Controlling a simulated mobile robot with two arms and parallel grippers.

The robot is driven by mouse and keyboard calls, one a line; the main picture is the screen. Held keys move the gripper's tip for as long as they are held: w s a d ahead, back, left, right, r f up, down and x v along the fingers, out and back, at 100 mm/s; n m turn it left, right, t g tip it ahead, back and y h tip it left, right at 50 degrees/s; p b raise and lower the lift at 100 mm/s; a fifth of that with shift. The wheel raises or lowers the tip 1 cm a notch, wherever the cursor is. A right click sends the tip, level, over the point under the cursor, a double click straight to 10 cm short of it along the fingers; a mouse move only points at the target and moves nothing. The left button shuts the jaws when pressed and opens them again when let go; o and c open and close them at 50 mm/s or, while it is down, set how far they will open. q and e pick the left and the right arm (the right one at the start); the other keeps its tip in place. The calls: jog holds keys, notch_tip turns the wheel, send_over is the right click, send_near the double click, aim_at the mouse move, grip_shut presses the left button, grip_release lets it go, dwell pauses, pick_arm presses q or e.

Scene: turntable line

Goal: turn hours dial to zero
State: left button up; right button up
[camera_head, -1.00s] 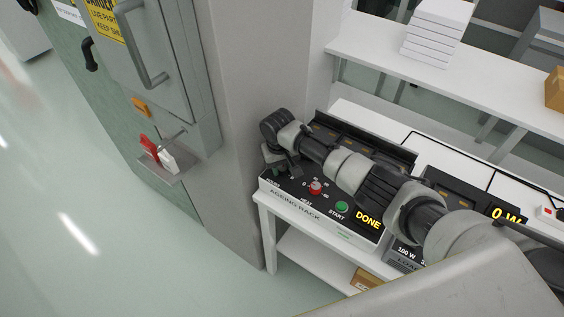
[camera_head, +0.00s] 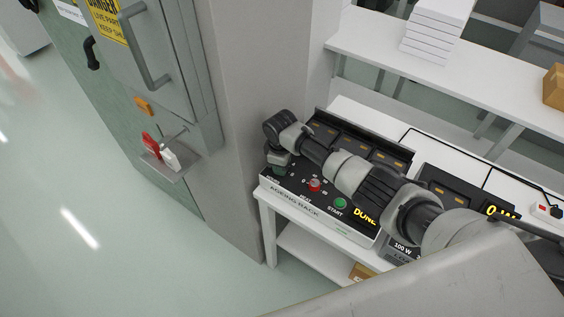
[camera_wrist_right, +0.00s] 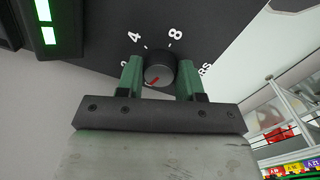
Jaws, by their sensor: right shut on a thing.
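The hours dial (camera_wrist_right: 160,68) is a round dark knob with a red pointer line, on the black panel in the right wrist view. The figures 4 and 8 show beside it, and part of its label shows to the right. The red line points to the lower left, away from both figures. My right gripper (camera_wrist_right: 160,78) has its green fingers on either side of the knob, shut on it. In the head view my right gripper (camera_head: 278,166) is at the left end of the ageing rack (camera_head: 292,203), and the dial is hidden there. My left gripper is not in view.
A red heat knob (camera_head: 314,185) and a green start button (camera_head: 340,203) sit beside my right gripper. My arm partly covers the yellow DONE display (camera_head: 365,217). A grey pillar (camera_head: 235,130) stands close on the left. A shelf with white boxes (camera_head: 436,30) is behind.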

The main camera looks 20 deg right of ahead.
jog(key=shift+n, duration=1.6)
jog(key=o, duration=0.9)
jog(key=r, duration=0.7)
jog(key=r+b, duration=0.1)
jog(key=r, duration=0.3)
jog(key=shift+s+a, duration=0.1)
jog(key=shift+s, duration=0.2)
jog(key=shift+f, duration=0.15)
